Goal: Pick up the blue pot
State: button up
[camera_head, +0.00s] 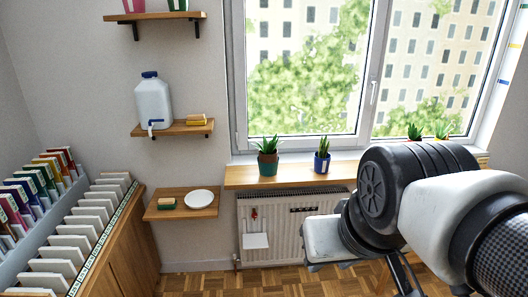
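A blue pot (321,165) with a lighter patch on its side stands upright on the wooden window sill (240,180). A small green spiky plant grows from it. It stands apart from the teal pot to its left, and my arm is to its right, nearer the camera. My arm reaches in from the right edge, with a black joint and a white end piece low in front of the radiator. I cannot make out any gripper fingers. Nothing covers the blue pot.
A teal pot (268,166) with a brownish rim shares the sill. More plants (414,132) show partly behind my arm. A radiator (285,215) is below the sill. Wall shelves hold a water container (153,102), sponges and a plate (199,198). Book racks (85,230) fill the left.

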aim_at(322, 160)
jog(key=z, duration=0.3)
jog(key=i+z, duration=0.1)
jog(key=i, duration=0.7)
jog(key=i+j+z, duration=0.1)
jog(key=i, duration=0.65)
jog(key=i+j+z, duration=0.1)
jog(key=i, duration=0.7)
